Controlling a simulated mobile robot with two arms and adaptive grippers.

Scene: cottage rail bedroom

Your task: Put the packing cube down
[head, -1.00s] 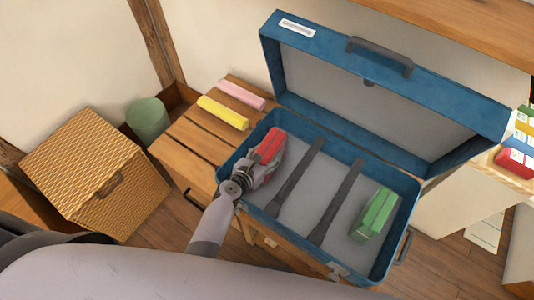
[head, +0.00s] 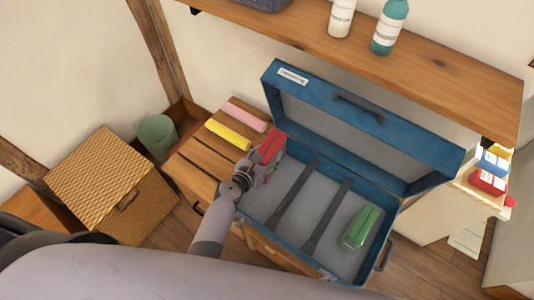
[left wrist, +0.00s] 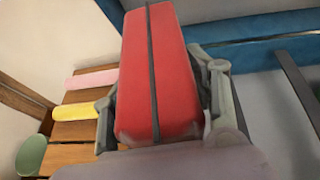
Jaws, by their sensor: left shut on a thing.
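The red packing cube (head: 271,146) has a dark strap along it and fills the middle of the left wrist view (left wrist: 165,70). My left gripper (head: 262,165) is shut on it, with one finger at each side in the wrist view. It holds the cube at the left back of the open blue suitcase (head: 415,140), close to the hinge side. Whether the cube touches the suitcase is hidden. A green packing cube (head: 360,228) lies inside the suitcase at the right. My right gripper is not in view.
Two dark straps (head: 325,215) cross the grey suitcase floor, which is clear between the cubes. Yellow (head: 228,134) and pink (head: 246,116) rolls lie on the slatted wooden bench at left. A wooden shelf (head: 440,80) with bottles overhangs behind the lid. A wicker box (head: 105,185) stands left.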

